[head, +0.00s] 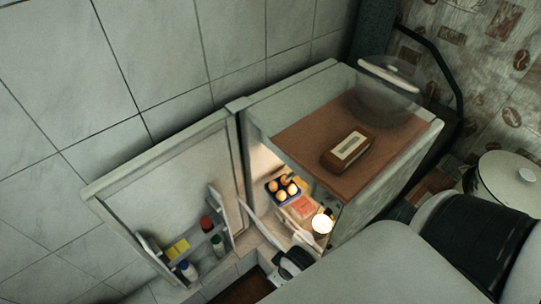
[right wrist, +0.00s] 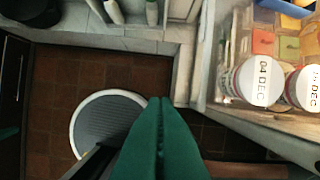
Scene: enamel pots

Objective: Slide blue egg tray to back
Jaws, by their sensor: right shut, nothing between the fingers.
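The blue egg tray (head: 273,196) sits inside the open small fridge, holding several brown and pale eggs. In the right wrist view only a blue corner of what looks like this tray (right wrist: 298,7) shows at the top right. My right gripper (right wrist: 160,102) has green fingers pressed together with nothing between them. It is outside the fridge, in front of the opening and apart from the tray. In the head view my right arm's dark end is low in front of the fridge. My left gripper is not in view.
Two white-lidded tubs (right wrist: 262,80) with date labels stand at the shelf's front, near a pink pack (head: 302,207). The open fridge door (head: 160,180) carries bottles and jars. A brown bread box (head: 348,147) and a clear dome (head: 385,90) stand on top of the fridge (head: 385,165).

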